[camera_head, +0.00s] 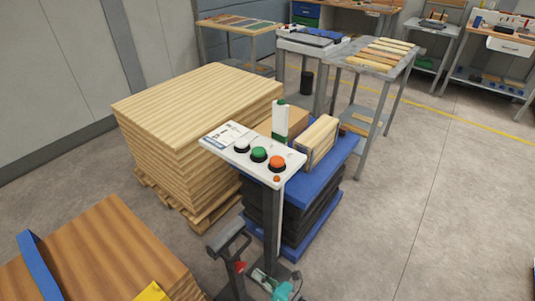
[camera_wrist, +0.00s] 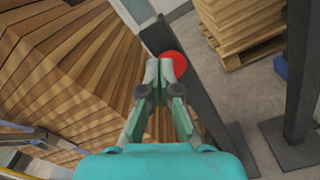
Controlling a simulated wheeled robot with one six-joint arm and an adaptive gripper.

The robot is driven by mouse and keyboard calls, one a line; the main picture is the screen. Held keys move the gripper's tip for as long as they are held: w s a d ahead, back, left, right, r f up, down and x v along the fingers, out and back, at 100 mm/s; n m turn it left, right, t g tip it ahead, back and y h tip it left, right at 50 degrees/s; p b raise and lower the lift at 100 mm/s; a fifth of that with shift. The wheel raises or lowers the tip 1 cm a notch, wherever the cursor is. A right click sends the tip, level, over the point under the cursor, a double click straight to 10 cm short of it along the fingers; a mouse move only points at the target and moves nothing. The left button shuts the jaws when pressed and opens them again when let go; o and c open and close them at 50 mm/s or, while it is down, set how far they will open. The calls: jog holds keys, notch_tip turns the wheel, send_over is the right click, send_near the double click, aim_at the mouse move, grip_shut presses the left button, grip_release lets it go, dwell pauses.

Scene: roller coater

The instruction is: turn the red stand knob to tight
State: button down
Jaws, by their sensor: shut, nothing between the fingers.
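The red stand knob (camera_head: 239,267) sits on the side of a dark grey post, the stand (camera_head: 229,240) with a short crossbar top, at the bottom of the head view. In the wrist view, the round red knob (camera_wrist: 174,64) is just beyond my fingertips and partly covered by them. My gripper (camera_wrist: 158,68) is shut and empty, its tips overlapping the knob's left part in the picture; I cannot tell whether they touch it. In the head view, my teal gripper (camera_head: 261,276) is low, to the right of the stand.
A control panel (camera_head: 225,138) with several buttons stands on a post close behind. A blue-topped stack (camera_head: 335,165) stands behind it. Stacked boards (camera_head: 195,95) are at left, and a wood stack (camera_head: 100,245) is at lower left. Open floor (camera_head: 430,190) lies to the right.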

jog(key=shift+x, duration=2.95)
jog(key=shift+f, duration=0.1)
jog(key=shift+w+d+f, duration=0.3)
jog(key=shift+w+d, duration=0.25)
jog(key=shift+w, duration=0.15)
jog(key=shift+w+d+f, duration=0.25)
jog(key=shift+d+f, duration=0.05)
jog(key=shift+f, duration=0.25)
jog(key=v, duration=0.6)
jog(key=shift+w+d+r, duration=0.15)
jog(key=shift+w+r, duration=0.2)
